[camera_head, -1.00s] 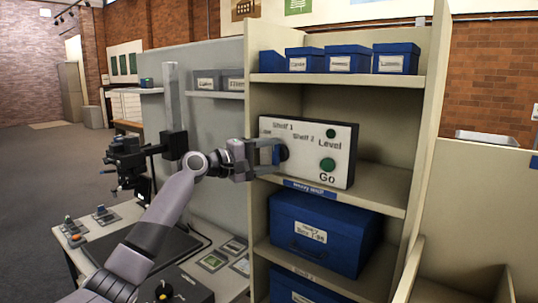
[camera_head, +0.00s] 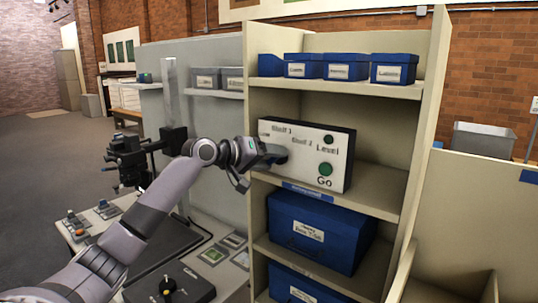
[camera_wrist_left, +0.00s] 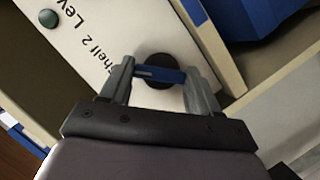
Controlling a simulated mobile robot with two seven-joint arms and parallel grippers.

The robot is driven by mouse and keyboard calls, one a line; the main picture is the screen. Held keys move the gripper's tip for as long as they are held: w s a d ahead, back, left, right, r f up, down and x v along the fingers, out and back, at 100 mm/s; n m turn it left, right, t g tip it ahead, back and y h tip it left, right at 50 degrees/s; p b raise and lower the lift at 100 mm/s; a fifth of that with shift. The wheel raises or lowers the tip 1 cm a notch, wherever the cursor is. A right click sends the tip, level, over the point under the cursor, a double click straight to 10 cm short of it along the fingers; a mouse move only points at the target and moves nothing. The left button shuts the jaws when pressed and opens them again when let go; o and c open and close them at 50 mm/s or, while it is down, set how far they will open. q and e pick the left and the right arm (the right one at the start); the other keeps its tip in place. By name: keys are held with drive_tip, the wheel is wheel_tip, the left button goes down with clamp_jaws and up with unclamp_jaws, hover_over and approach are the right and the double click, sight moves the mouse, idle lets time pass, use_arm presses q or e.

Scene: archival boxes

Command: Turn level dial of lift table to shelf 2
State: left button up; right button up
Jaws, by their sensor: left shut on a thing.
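The white control panel (camera_head: 300,165) stands on the cabinet's middle shelf, lettered "Shelf 1", "Shelf 2", "Level" and "Go". The level dial is at its left part, mostly hidden behind my gripper in the head view. In the left wrist view the dial shows as a dark round disc (camera_wrist_left: 158,62) with a blue bar grip (camera_wrist_left: 160,75). My left gripper (camera_head: 276,154) is shut on that bar, one finger at each end, as the left wrist view shows (camera_wrist_left: 160,82). Which label the dial points at cannot be told. My right gripper is not in view.
A green Go button (camera_head: 325,169) and a small dark green light (camera_head: 328,140) are on the panel's right. Blue boxes stand above (camera_head: 347,66) and below (camera_head: 313,229). The cabinet's side wall (camera_head: 425,120) bounds the shelf on the right.

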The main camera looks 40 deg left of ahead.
use_arm(q)
drive_tip(key=shift+m, duration=0.3)
idle(0.4)
drive_tip(key=o, duration=1.1)
drive_tip(key=shift+c, duration=0.2)
drive_tip(key=d+b+v, duration=0.1)
drive_tip(key=b+v, duration=0.1)
drive_tip(key=v, duration=0.5)
drive_tip(key=shift+a, duration=0.4)
drive_tip(key=shift+s+r, duration=0.1)
